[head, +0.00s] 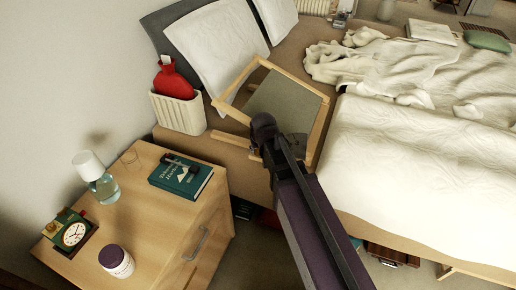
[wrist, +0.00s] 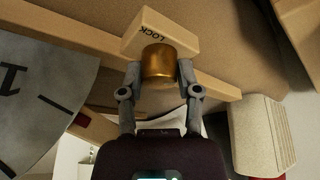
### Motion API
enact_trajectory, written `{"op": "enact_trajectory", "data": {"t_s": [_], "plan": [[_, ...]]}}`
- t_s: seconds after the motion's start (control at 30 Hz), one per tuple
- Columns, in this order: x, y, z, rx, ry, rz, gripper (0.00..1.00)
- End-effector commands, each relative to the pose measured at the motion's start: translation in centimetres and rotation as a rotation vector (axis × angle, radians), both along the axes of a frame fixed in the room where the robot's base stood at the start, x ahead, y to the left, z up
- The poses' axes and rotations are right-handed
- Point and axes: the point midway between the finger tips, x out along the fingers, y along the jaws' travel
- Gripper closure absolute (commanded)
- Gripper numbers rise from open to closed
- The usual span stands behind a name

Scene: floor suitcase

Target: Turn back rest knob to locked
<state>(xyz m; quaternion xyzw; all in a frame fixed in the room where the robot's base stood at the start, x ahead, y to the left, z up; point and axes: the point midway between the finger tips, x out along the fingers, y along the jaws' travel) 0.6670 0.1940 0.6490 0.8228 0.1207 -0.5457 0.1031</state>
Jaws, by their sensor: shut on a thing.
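The back rest is a wooden frame (head: 319,135) with a grey-green panel (head: 283,101), standing tilted on the bed beside the pillows. In the wrist view, its brass knob (wrist: 158,60) sits against a light wooden block (wrist: 146,27) marked LOCK. My gripper (wrist: 158,78) is shut on the knob, one finger on each side. A grey dial plate (wrist: 42,98) with tick marks and a numeral 1 lies to the left. In the head view my arm's end covers the knob, and I cannot tell how far it is turned.
A cream basket (head: 178,114) with a red hot-water bottle (head: 173,80) stands left of the frame. White bedding (head: 420,165) fills the right.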

Motion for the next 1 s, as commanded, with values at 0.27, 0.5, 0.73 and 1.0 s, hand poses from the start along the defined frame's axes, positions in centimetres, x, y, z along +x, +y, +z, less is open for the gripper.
{"op": "enact_trajectory", "data": {"t_s": [0.27,0.5,0.73,1.0], "plan": [[0.01,0.05,-0.03,-0.001,0.001,-0.053,1.00],[0.03,0.08,-0.05,-0.001,0.001,-0.182,1.00],[0.08,0.12,-0.04,-0.001,0.001,-0.367,1.00],[0.15,0.11,-0.05,-0.001,0.001,-0.606,1.00]]}}
